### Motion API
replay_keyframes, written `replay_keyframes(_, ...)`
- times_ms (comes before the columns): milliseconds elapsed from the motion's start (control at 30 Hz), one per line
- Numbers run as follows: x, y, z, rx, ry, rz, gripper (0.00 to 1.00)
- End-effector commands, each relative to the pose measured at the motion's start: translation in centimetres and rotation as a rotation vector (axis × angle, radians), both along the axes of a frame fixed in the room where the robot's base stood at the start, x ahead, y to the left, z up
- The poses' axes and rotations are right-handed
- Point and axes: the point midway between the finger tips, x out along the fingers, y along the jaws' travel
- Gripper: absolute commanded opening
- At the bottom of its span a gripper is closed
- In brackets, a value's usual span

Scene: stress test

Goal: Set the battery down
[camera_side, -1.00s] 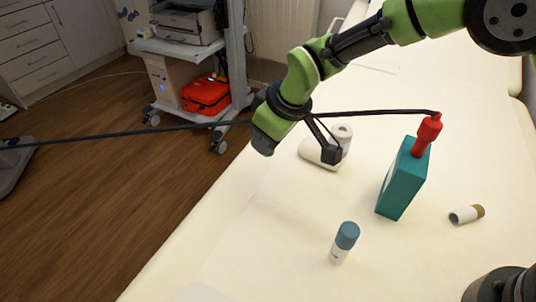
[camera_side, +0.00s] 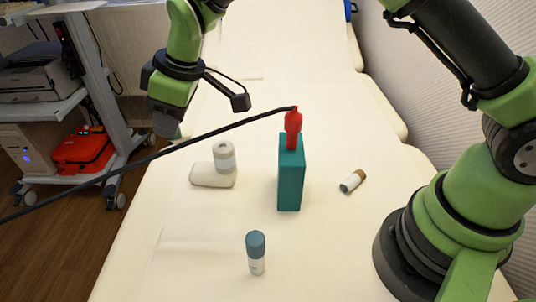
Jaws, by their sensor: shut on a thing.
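My gripper (camera_side: 167,124) hangs at the upper left, above the left edge of the padded table. Its green body faces the camera and hides most of the fingers. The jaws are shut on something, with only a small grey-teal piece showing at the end. I take the held thing to be the battery, but its shape cannot be made out. It is clear of the table top.
On the cream table (camera_side: 190,240) stand a teal box (camera_side: 290,182) with a red piece (camera_side: 293,128) on top, a blue-capped tube (camera_side: 256,250) and white rolls (camera_side: 214,176). A brown-ended cylinder (camera_side: 353,181) lies right. A dark cable (camera_side: 150,153) crosses the left.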

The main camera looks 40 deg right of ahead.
Motion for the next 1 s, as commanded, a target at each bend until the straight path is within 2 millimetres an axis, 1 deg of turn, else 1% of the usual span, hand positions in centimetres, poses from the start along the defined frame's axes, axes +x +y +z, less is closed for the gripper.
replay_keyframes(33,0.2,-1.8,0.0,0.0,0.002,0.004,0.03)
replay_keyframes(67,0.3,-2.9,0.0,0.001,0.003,0.012,0.03)
replay_keyframes(167,0.3,-6.9,0.0,0.002,0.002,0.049,0.03)
replay_keyframes(200,0.2,-8.7,-0.1,0.003,0.003,0.064,0.03)
replay_keyframes(300,-0.4,-12.6,0.0,0.004,0.003,0.108,0.03)
replay_keyframes(400,-1.1,-15.6,0.1,0.004,0.001,0.146,0.03)
replay_keyframes(500,-1.8,-17.9,0.1,0.003,0.0,0.174,0.03)
replay_keyframes(667,-2.9,-20.5,0.3,0.002,-0.001,0.208,0.03)
replay_keyframes(733,-2.9,-20.2,-1.3,0.004,0.005,0.214,0.03)
replay_keyframes(1000,-2.8,-20.1,-5.0,0.003,0.003,0.215,0.03)
